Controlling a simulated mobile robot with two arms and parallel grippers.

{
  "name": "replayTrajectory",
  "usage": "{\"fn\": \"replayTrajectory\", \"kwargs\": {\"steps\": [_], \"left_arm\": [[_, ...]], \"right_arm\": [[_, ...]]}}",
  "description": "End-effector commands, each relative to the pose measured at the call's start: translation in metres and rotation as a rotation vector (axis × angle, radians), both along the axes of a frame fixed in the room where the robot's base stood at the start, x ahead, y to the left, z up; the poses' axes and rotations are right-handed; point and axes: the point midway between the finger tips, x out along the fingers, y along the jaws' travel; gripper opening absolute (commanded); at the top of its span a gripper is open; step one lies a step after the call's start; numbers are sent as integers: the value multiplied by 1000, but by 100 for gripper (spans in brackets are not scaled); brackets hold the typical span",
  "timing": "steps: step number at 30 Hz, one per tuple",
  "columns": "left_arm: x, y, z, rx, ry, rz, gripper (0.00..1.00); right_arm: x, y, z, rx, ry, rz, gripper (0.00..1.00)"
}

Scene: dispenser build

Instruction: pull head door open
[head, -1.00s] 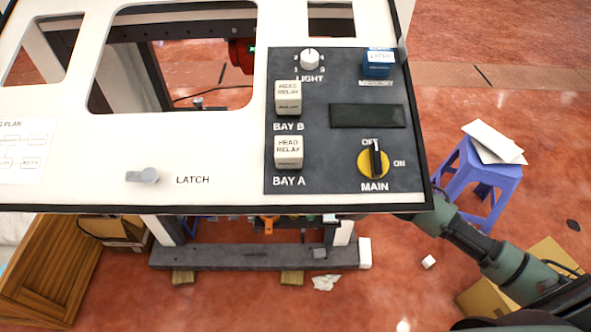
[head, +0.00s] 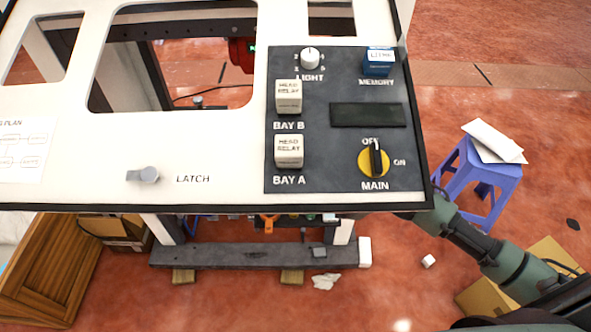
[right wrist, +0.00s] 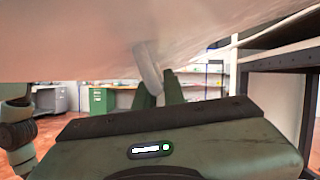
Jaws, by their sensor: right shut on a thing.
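The head door (head: 200,150) is the broad white panel filling the upper left of the head view, with a dark control plate set in it. A grey latch knob (head: 144,175) beside the word LATCH sits near its lower edge. In the right wrist view the door's pale underside (right wrist: 70,45) hangs above my right gripper (right wrist: 158,92). That gripper is shut on a whitish handle (right wrist: 147,65) that comes down from the door. In the head view the gripper is hidden under the door's lower right corner. My left gripper is in neither view.
The control plate carries two relay blocks (head: 289,150) (head: 289,97), a blue memory block (head: 379,62) and a yellow main switch (head: 374,160). A blue stool (head: 470,180) with papers stands at right. A wooden crate (head: 45,270) stands lower left. Dark frame posts (right wrist: 308,110) rise at right in the wrist view.

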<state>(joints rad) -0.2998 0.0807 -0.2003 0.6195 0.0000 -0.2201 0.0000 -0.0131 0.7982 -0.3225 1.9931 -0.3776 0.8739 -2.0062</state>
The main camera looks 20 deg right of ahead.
Motion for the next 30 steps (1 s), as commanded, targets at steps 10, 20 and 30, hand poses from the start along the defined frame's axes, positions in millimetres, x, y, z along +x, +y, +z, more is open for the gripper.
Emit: {"fn": "replayTrajectory", "kwargs": {"steps": [10,20,30], "left_arm": [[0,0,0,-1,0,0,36],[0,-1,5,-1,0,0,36],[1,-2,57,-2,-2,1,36]], "right_arm": [[0,0,0,-1,1,1,0],[-2,1,6,2,10,2,0],[-31,9,92,64,199,2,0]]}}
